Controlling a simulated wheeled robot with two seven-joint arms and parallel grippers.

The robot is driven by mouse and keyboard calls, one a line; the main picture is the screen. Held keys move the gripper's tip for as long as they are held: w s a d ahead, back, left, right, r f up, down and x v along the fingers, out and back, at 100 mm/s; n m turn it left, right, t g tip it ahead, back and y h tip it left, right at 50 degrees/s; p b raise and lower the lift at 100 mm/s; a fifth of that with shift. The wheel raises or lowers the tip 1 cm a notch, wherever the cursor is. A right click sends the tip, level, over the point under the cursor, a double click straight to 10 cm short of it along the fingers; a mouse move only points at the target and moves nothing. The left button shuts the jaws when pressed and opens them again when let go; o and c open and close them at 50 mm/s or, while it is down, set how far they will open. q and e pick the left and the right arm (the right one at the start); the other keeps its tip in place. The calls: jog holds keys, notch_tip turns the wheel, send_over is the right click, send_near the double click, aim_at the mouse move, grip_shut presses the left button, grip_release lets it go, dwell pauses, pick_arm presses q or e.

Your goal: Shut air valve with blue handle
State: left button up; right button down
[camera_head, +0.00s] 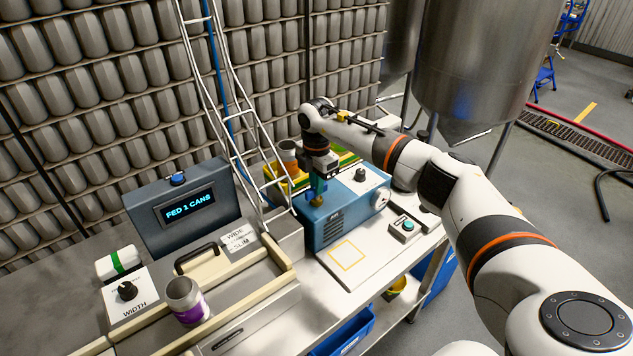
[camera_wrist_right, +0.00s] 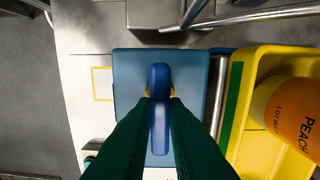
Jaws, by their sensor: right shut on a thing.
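The blue air unit (camera_head: 345,228) stands on the right part of the bench, with a gauge on its right side. My right gripper (camera_head: 318,190) reaches down to its top left corner, and its fingers hide most of the valve in the head view. In the right wrist view, the long blue handle (camera_wrist_right: 159,75) lies lengthwise over the unit's top (camera_wrist_right: 130,75), with a bit of yellow valve beneath. The green fingers of my right gripper (camera_wrist_right: 160,102) are shut on the handle, one on each side. My left gripper is not in view.
A yellow bin (camera_wrist_right: 248,115) holding an orange can (camera_wrist_right: 293,112) sits close beside the unit. A metal can chute (camera_head: 235,110) rises behind. The seamer display (camera_head: 188,208) reads "FED 1 CANS". A purple-labelled can (camera_head: 187,300) stands at front left. The bench patch with the yellow square (camera_head: 347,256) is clear.

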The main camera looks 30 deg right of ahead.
jog(key=shift+m, duration=0.3)
jog(key=c, duration=1.4)
grip_release()
jog(key=shift+c, duration=0.2)
notch_tip(320, 180, up, 12)
jog(key=b, duration=0.4)
